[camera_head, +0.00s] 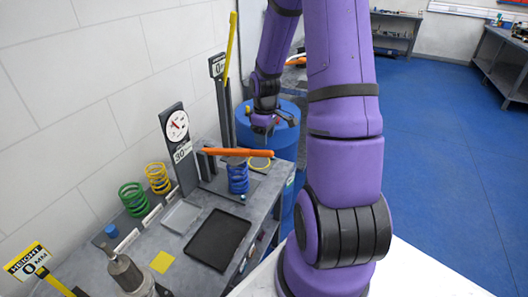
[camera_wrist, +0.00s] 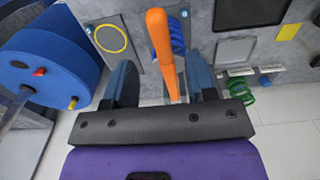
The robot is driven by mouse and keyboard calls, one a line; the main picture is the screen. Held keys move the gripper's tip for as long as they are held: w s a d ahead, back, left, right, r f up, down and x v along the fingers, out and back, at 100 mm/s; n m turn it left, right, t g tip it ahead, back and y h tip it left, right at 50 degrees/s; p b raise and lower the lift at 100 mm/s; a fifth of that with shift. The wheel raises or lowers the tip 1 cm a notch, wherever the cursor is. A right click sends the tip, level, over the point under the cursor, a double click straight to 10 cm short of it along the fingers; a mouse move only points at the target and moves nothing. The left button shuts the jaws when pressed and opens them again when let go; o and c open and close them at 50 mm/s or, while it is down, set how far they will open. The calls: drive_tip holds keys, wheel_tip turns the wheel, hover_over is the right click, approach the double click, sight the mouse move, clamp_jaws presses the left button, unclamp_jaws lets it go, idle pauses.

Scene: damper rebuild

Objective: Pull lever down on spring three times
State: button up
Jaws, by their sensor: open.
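The orange lever (camera_head: 238,152) reaches out nearly level from the upright post of the spring tester, over a blue spring (camera_head: 238,178). A dial gauge (camera_head: 177,126) stands on a dark post beside it. In the wrist view the lever (camera_wrist: 161,42) runs between my gripper's spread fingers, with the blue spring (camera_wrist: 177,38) beyond it. My gripper (camera_wrist: 165,85) is open, its fingers on either side of the lever's line, not closed on it. In the head view my gripper (camera_head: 262,124) is above and behind the lever, near the blue drum; the exact gap is unclear.
Green (camera_head: 134,198) and yellow (camera_head: 158,178) springs stand along the wall side of the bench. A black tray (camera_head: 217,239) and a grey tray (camera_head: 181,216) lie in front. A blue drum (camera_head: 280,140) stands past the bench's far end. Open blue floor lies to the right.

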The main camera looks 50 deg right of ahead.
sight(265, 151)
wheel_tip(265, 151, down, 7)
idle(0.3)
